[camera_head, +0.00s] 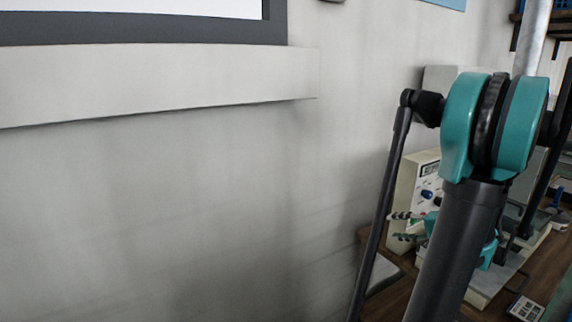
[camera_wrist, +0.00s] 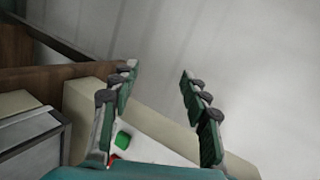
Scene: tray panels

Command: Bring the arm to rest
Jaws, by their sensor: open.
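In the wrist view my gripper (camera_wrist: 158,73) is open, with its two dark green segmented fingers apart and nothing between their tips. A pale wall fills the view past them. In the head view my gripper (camera_head: 396,227) is small and partly hidden behind my own arm. Its fingers point left, in front of a cream instrument box (camera_head: 405,186) with dials and a blue knob. A gap to the box cannot be judged.
A wooden bench (camera_head: 392,302) with equipment runs along the right. In the wrist view a green button (camera_wrist: 123,140) shows below the fingers, near a wooden edge (camera_wrist: 75,75) and a grey case (camera_wrist: 28,150). The bare wall (camera_head: 190,210) fills the left and middle.

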